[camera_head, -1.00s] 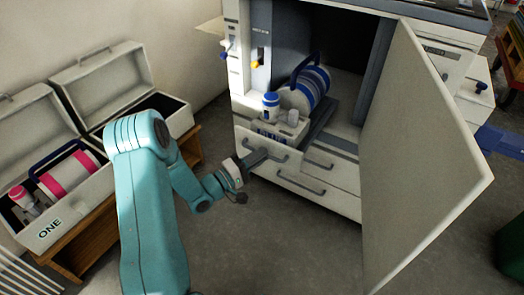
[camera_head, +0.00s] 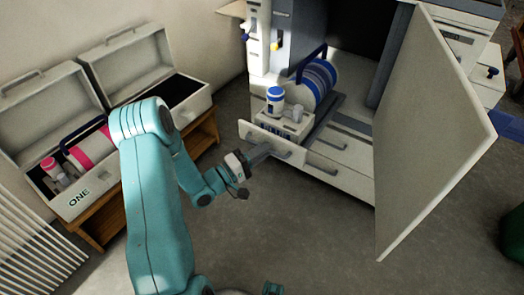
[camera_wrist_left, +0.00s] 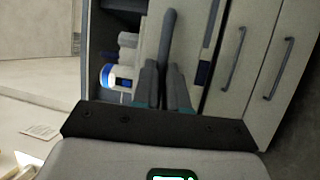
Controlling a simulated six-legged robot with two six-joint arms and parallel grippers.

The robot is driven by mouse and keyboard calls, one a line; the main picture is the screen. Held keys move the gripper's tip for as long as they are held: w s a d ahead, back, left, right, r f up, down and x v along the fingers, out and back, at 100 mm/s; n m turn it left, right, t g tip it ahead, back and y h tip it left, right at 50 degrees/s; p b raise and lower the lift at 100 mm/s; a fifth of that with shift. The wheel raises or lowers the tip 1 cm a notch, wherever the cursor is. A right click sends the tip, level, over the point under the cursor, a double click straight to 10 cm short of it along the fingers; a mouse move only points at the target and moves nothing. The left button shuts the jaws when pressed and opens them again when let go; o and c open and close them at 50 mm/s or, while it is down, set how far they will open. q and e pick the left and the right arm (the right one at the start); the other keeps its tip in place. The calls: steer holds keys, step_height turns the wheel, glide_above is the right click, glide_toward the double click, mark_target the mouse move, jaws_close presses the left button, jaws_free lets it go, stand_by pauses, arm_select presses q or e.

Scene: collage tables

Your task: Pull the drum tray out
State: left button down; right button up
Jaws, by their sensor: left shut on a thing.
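The drum tray (camera_head: 250,134) sticks out of the open cabinet at its front. It carries a white drum with blue bands (camera_head: 320,80), a blue-capped bottle (camera_head: 275,100) and a small grey-white piece (camera_head: 297,113). My left gripper (camera_head: 262,152) is shut on the tray's front handle (camera_wrist_left: 168,38). In the left wrist view, the fingers (camera_wrist_left: 165,88) close around the bar, and part of the bottle (camera_wrist_left: 120,77) shows beside them.
The cabinet door (camera_head: 435,130) stands wide open on the right. Drawers with handles (camera_head: 323,170) lie below the tray. A case marked ONE (camera_head: 80,200) with a pink-banded drum sits on a wooden bench (camera_head: 205,135) at left. The floor in front is clear.

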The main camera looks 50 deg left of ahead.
stand_by(0.3)
arm_select(q)
steer(key=c, duration=1.2)
jaws_free()
steer(key=shift+o, duration=0.2)
steer(key=shift+s, duration=0.1)
steer(key=p+v, duration=0.3)
steer(key=v, duration=1.3)
steer(key=shift+r, duration=0.1)
